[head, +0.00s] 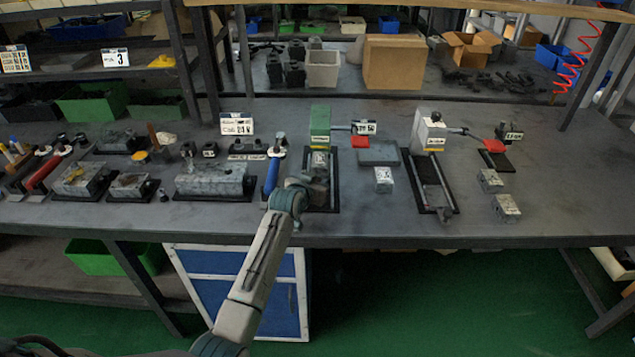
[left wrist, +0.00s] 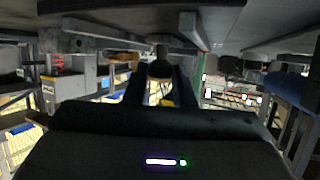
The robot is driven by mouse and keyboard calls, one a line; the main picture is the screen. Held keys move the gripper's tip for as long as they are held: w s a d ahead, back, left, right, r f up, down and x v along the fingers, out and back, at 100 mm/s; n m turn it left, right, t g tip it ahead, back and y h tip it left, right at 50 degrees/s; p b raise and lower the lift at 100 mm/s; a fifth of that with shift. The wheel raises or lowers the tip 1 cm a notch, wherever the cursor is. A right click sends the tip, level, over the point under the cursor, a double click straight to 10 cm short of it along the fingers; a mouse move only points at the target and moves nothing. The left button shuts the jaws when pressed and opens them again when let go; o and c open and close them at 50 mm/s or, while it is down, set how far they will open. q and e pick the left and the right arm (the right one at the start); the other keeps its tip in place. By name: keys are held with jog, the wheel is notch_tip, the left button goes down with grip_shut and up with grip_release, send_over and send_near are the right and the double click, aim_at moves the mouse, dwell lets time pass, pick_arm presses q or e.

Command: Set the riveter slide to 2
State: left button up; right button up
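Two bench presses stand on the table, each with a red-ended lever and a slide rail: a green press (head: 320,127) in the middle and a white press (head: 430,132) to its right. I cannot read which one is the riveter. The white press's rail (head: 433,186) runs toward the front edge. My left gripper (head: 316,187) is over the front of the green press's rail, which my arm partly hides. In the left wrist view its two dark fingers (left wrist: 160,88) stand apart, with a dark round knob (left wrist: 160,68) between or just beyond them; contact is unclear. My right gripper is not seen.
A grey block (head: 383,180) lies between the two rails. Grey blocks (head: 506,207) lie at the right. A blue-handled tool (head: 272,172) stands just left of my gripper, beside a long grey valve block (head: 212,178). The table's right end is clear.

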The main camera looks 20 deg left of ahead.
aim_at(322, 171)
pick_arm(q)
grip_shut()
jog(key=shift+w+a+b, duration=0.25)
jog(key=shift+w+b, duration=0.15)
jog(key=shift+w, duration=0.4)
jog(key=shift+w+a+b, duration=0.2)
jog(key=shift+w+b, duration=0.2)
jog(key=shift+w, duration=0.35)
jog(key=shift+w+a, duration=0.1)
jog(key=shift+w, duration=0.15)
jog(key=shift+r, duration=0.2)
jog(key=shift+o, duration=1.6)
grip_release()
jog(key=o, duration=0.4)
jog(key=shift+c, duration=0.2)
jog(key=shift+w+f, duration=0.1)
jog(key=shift+f, duration=0.1)
